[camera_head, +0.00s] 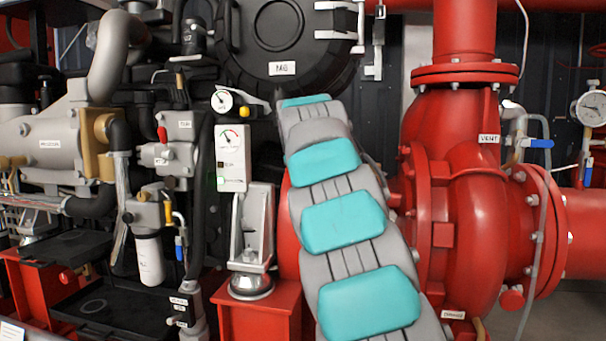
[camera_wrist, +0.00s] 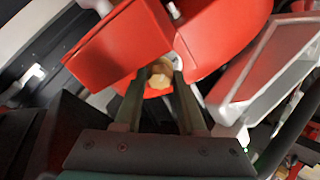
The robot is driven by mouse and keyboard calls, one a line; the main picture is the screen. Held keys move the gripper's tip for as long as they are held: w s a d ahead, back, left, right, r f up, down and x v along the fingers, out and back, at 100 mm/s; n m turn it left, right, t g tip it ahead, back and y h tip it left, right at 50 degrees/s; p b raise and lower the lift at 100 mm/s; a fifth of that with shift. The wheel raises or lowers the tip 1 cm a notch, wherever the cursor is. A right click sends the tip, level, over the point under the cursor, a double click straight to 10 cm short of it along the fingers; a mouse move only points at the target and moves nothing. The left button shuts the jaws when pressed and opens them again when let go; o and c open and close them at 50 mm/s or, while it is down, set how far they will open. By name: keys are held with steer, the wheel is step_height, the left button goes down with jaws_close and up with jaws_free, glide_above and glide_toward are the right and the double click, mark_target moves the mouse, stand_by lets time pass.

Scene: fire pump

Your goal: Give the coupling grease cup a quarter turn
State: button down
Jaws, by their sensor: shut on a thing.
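In the wrist view, my gripper (camera_wrist: 160,84) reaches forward with its two dark fingers on either side of a small brass-coloured cup (camera_wrist: 160,74), the coupling grease cup. The fingers are shut on it. The cup sits at a red housing (camera_wrist: 130,45), by a gap between red parts. In the head view, my own grey and teal arm stretches up the middle and hides my gripper and the cup.
A large red pump casing (camera_head: 478,220) stands right of my arm. A gauge panel (camera_head: 231,158) and a grey bracket (camera_head: 252,225) on a red pedestal (camera_head: 258,312) stand to its left. In the wrist view, a grey frame (camera_wrist: 268,65) is close on the right.

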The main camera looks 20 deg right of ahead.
steer(key=m+h+p, duration=0.1)
steer(key=m, duration=0.2)
steer(key=shift+a+m+p, duration=0.15)
steer(key=shift+m+p, duration=0.2)
steer(key=shift+m, duration=0.05)
steer(key=shift+m+h+p, duration=0.5)
steer(key=shift+m+p, duration=0.05)
steer(key=shift+m, duration=1.55)
steer(key=shift+c, duration=2.4)
jaws_free()
steer(key=shift+f, duration=0.1)
